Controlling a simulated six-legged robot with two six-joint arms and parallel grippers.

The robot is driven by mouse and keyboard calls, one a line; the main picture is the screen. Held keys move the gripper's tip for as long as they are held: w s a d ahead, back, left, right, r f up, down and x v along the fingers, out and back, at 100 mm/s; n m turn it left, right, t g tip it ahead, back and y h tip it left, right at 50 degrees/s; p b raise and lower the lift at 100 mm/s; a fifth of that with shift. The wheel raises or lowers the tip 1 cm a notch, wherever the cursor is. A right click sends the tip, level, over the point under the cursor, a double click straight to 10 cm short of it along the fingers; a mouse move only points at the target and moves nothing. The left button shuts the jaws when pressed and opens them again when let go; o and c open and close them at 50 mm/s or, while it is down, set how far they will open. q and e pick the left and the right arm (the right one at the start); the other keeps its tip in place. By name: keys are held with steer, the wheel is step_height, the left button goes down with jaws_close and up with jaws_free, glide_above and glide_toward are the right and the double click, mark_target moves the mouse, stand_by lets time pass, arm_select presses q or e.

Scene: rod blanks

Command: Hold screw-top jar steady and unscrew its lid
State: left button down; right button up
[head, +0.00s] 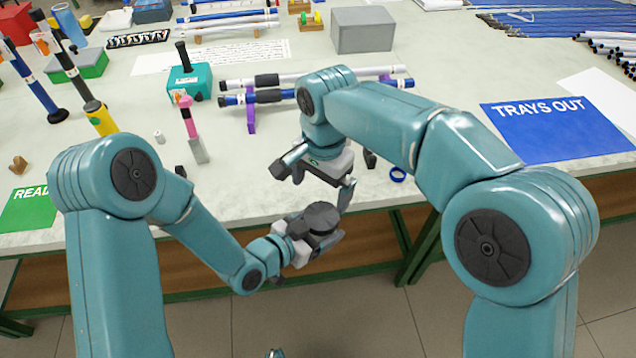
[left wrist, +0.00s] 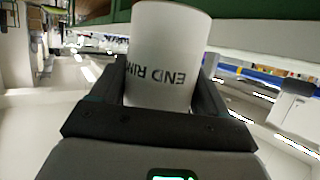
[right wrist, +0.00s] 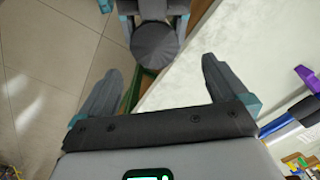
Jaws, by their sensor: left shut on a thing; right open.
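The screw-top jar (left wrist: 168,50) is a white cylinder with dark "END RIN…" lettering, upside down in the left wrist view. My left gripper (head: 308,238) is shut on its body, one finger on each side. The jar is held in front of the bench's near edge. Its dark grey round lid (head: 321,215) shows in the head view and, from above, in the right wrist view (right wrist: 155,45). My right gripper (right wrist: 160,70) is open, with nothing between its fingers. It is above the lid and apart from it, the lid lying just beyond the fingertips.
The pale bench top (head: 300,205) lies behind the grippers. A blue ring (head: 398,174) lies near its front edge. Rods rest on purple stands (head: 251,118) farther back. A blue "TRAYS OUT" mat (head: 555,130) is at right. Open floor lies in front of the bench.

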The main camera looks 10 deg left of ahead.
mark_target(318, 213)
steer(key=shift+s+a+r, duration=0.15)
step_height(318, 213, down, 8)
steer(key=shift+r, duration=0.1)
